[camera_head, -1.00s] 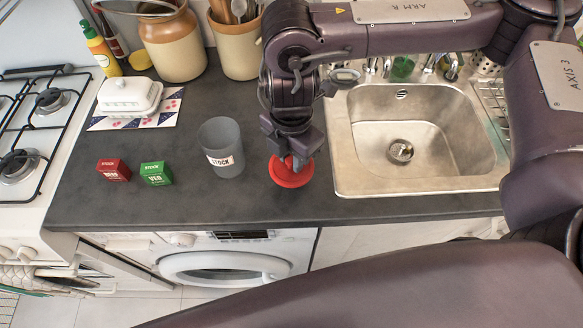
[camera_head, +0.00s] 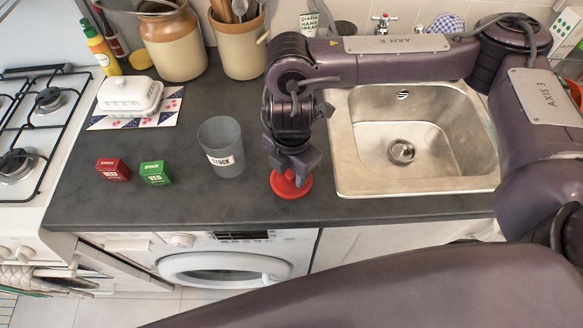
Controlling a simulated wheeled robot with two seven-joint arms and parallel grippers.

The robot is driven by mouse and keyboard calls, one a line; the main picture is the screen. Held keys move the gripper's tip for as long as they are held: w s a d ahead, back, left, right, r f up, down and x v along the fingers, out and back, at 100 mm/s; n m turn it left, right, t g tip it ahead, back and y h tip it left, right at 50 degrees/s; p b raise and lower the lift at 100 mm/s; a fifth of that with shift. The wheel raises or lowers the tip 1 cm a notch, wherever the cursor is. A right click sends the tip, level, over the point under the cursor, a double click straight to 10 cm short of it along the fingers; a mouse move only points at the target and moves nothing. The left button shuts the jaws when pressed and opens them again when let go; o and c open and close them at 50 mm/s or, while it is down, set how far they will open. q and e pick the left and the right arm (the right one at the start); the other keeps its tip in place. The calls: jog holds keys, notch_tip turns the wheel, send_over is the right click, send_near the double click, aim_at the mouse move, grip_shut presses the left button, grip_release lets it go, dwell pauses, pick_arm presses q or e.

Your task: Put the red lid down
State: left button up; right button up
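The round red lid (camera_head: 291,187) is low over the front of the dark counter, between the grey cup and the sink, lying flat. I cannot tell for sure whether it touches the counter. My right gripper (camera_head: 291,174) points down from above, with its fingers closed around the lid's raised middle, which they partly hide. The open grey cup (camera_head: 221,145) with a "STOCK" label stands to the left of the lid. My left gripper is not in view.
A red box (camera_head: 113,169) and a green box (camera_head: 156,173) stand left of the cup. A white butter dish (camera_head: 130,97) sits on a patterned mat. The steel sink (camera_head: 345,170) lies right of the lid. The washer (camera_head: 225,265) is below the counter edge.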

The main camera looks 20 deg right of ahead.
aim_at(291, 173)
jog(key=shift+o, duration=0.4)
jog(key=shift+r, duration=0.1)
jog(key=shift+r, duration=0.25)
notch_tip(291, 173, up, 12)
jog(key=shift+f, duration=0.15)
dwell(0.5)
